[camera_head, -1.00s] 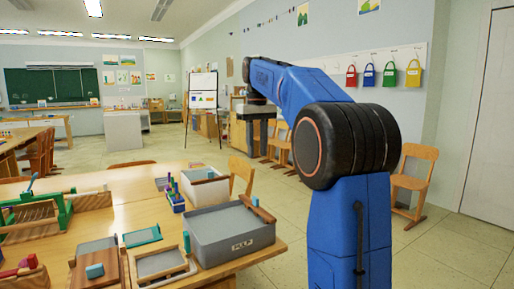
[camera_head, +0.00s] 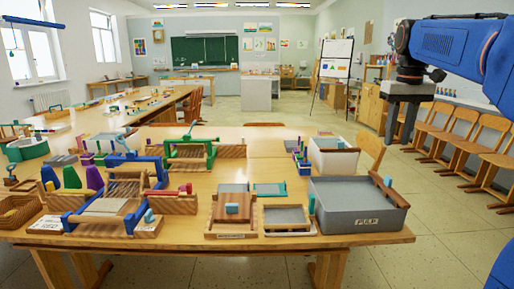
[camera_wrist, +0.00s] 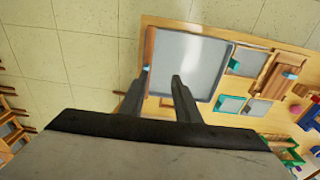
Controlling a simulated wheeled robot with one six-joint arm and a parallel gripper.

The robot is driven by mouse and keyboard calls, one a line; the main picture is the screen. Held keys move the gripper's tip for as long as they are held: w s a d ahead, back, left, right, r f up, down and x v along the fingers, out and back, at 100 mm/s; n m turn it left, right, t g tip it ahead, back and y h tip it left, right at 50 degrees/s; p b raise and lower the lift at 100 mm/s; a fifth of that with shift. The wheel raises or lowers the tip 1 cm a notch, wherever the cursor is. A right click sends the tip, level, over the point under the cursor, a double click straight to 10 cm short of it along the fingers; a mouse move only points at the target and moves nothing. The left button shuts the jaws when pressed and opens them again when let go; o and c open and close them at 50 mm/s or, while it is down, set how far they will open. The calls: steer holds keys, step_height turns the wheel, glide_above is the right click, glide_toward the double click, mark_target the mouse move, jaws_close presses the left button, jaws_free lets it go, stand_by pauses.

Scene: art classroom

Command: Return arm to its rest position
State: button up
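My blue arm (camera_head: 450,48) reaches in from the right edge of the head view. My gripper (camera_head: 399,136) hangs from its end, pointing down, with its two fingers apart. In the wrist view my gripper (camera_wrist: 157,88) is open, and nothing shows between the fingers. The grey tub (camera_wrist: 186,56) marked PULP lies beyond and below the fingertips in that view, apart from them. In the head view the tub (camera_head: 357,222) stands on the table's right end, to the lower left of the gripper.
The wooden table (camera_head: 290,244) carries a blue loom-like frame (camera_head: 70,218), small framed trays (camera_head: 288,216) and a white bin (camera_head: 334,160). Several wooden chairs (camera_head: 488,133) line the right wall. The floor (camera_head: 455,235) right of the table is clear.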

steer(key=s+a+f+t, duration=0.1)
steer(key=s+a+f, duration=0.3)
steer(key=s+f, duration=0.5)
steer(key=s+a+f+t, duration=0.1)
steer(key=s+a+f, duration=0.3)
steer(key=s+f, duration=0.5)
steer(key=s+a+f+t, duration=0.2)
steer(key=s+a+f, duration=0.1)
steer(key=s+f, duration=0.6)
steer(key=shift+s+a+f, duration=0.3)
steer(key=shift+s+a, duration=0.1)
steer(key=shift+s, duration=0.2)
steer(key=shift+r, duration=0.1)
